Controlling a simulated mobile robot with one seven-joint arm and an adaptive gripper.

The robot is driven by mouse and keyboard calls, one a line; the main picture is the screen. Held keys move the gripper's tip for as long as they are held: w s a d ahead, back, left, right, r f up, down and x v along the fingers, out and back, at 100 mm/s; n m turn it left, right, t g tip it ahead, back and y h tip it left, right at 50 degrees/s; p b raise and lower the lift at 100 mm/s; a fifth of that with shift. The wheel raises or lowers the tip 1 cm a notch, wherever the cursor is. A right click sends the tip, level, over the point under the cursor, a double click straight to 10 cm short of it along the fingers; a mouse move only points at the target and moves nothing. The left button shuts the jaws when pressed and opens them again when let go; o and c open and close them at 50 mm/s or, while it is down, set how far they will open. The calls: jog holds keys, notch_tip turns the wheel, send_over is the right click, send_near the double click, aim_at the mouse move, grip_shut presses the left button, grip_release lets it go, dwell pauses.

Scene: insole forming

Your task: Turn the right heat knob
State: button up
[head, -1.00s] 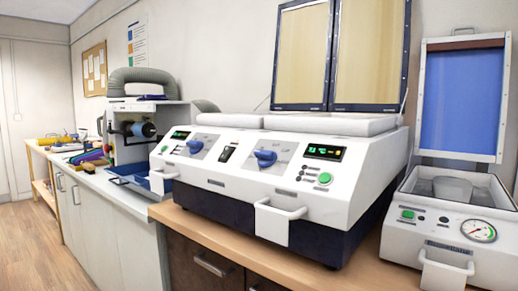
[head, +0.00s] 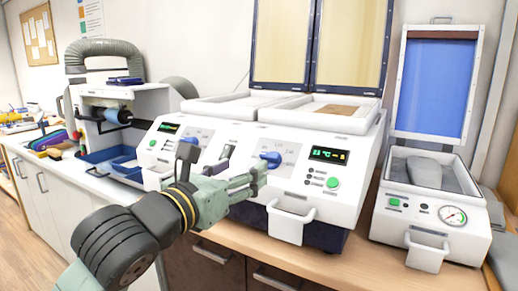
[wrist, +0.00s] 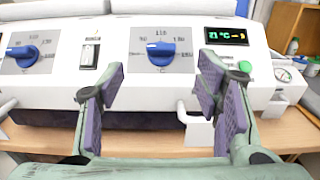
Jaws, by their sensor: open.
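The right heat knob (head: 270,159) is a blue dial on the white sloping front panel of the two-lid heater. In the wrist view the right heat knob (wrist: 160,53) sits a little above centre, its grip bar lying roughly level, with a printed temperature scale around it. My gripper (head: 245,168) is in front of the panel, just left of and close to this knob in the head view. In the wrist view my gripper (wrist: 163,84) is open and empty, its purple-padded fingers wide apart on either side of the knob, with no contact visible.
The left blue knob (wrist: 24,54) and a rocker switch (wrist: 89,56) lie to the left. A green display (wrist: 226,36) and green button (wrist: 245,66) lie to the right. A white handle (head: 290,222) juts out below the panel. A vacuum box (head: 430,207) stands at right.

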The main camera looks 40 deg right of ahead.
aim_at(269, 153)
jog(key=p+x, duration=0.3)
jog(key=x, duration=0.5)
jog(key=shift+d+r, duration=0.1)
jog(key=shift+d, duration=0.3)
jog(key=shift+w+d, duration=0.25)
jog(key=shift+d, duration=0.25)
jog(key=shift+c, duration=0.5)
jog(key=c, duration=1.1)
